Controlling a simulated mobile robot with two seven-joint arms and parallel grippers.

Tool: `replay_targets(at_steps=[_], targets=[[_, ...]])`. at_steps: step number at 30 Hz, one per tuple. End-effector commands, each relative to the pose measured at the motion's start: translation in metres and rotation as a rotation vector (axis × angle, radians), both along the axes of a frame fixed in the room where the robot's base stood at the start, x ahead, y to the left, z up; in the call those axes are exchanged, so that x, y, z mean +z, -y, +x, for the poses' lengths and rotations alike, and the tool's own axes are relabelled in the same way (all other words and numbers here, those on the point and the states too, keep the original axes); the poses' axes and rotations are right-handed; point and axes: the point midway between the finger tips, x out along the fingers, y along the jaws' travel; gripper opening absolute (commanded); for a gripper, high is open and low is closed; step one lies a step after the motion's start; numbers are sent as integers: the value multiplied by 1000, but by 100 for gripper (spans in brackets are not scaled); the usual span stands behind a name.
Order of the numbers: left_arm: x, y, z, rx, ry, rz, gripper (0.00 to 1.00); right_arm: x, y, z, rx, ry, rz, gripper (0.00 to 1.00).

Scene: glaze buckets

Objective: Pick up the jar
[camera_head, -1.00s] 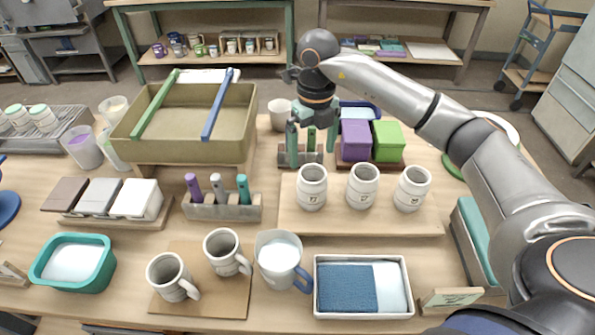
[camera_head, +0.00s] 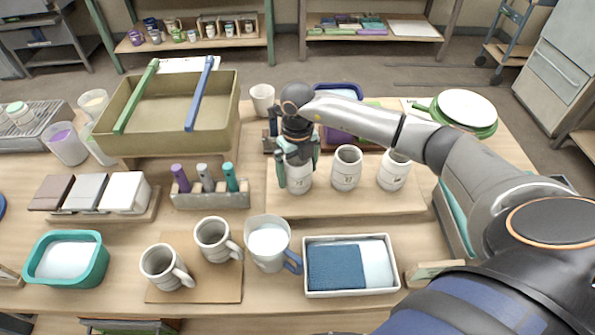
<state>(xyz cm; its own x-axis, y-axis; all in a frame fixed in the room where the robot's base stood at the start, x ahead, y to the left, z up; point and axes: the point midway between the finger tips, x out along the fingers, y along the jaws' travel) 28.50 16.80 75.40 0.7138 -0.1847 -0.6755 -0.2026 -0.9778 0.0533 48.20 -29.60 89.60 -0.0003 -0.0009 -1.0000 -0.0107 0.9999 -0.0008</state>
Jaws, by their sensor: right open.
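Three pale ceramic jars stand upright in a row on a light wooden board (camera_head: 330,207). The left jar (camera_head: 298,183) is partly hidden by my right gripper (camera_head: 298,172), which points down over it with a green finger on each side. The fingers are open around the jar; I cannot tell whether they touch it. The middle jar (camera_head: 346,168) and the right jar (camera_head: 393,171) stand free to the right. My left gripper is not in view.
A marker holder (camera_head: 210,200) stands left of the board. A pitcher (camera_head: 268,243) and a white tray with blue cloth (camera_head: 350,265) lie in front. A big olive bin (camera_head: 180,118) is behind left. My right arm covers the right side.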

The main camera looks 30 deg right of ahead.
Motion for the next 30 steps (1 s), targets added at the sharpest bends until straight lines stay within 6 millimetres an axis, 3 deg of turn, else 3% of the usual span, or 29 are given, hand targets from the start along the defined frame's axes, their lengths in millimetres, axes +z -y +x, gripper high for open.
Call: replay_targets(at_steps=[8,30], targets=[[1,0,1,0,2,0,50,-3,0,0,1,0,0,98],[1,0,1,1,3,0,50,-2,0,0,1,1,0,14]])
